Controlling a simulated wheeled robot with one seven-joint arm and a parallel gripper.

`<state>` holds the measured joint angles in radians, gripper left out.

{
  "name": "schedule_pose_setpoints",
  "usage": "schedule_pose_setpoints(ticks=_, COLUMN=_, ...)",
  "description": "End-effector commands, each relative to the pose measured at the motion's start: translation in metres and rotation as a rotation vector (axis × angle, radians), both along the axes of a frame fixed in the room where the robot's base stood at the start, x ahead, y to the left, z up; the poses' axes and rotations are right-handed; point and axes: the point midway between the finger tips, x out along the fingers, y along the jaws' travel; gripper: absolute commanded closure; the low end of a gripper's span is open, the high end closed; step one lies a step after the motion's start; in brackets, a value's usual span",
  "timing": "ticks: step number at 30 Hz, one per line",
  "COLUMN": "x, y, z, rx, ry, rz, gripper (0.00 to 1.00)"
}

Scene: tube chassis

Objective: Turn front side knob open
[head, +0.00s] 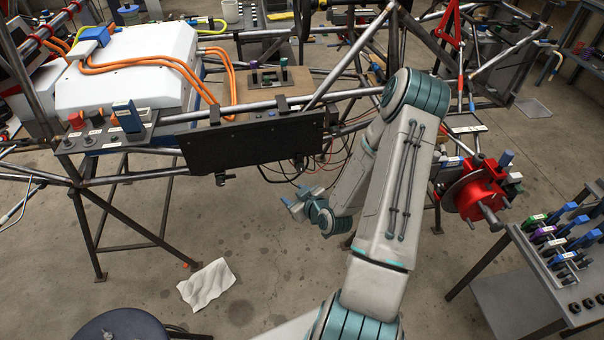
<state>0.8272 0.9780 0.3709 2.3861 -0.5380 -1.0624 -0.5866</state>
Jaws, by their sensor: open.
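My gripper (296,200) is in front of the tube chassis, below and to the right of the black panel (262,143). It is open, with nothing seen between its fingers. A small black knob-like part (221,179) hangs at the lower edge of the black panel, left of my gripper and apart from it. A grey control plate (96,141) at the chassis's left front carries a red knob (76,121), several dark knobs and a blue upright lever (127,117). I cannot tell which knob is the front side knob, nor its setting.
Chassis tubes (250,107) and loose dark cables (287,176) lie near my gripper. A red brake hub (478,192) is to the right. A tool rack table (560,260) stands at the right edge.

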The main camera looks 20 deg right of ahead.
Motion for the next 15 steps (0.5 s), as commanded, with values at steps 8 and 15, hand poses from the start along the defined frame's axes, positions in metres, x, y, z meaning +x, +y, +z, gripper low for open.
schedule_pose_setpoints(ticks=8, x=-0.015, y=-0.018, z=-0.024, rx=0.121, ry=-0.293, rz=-0.203, gripper=0.51)
schedule_pose_setpoints(ticks=15, x=-0.032, y=-0.035, z=-0.025, rx=0.159, ry=-0.451, rz=-0.367, gripper=0.51)
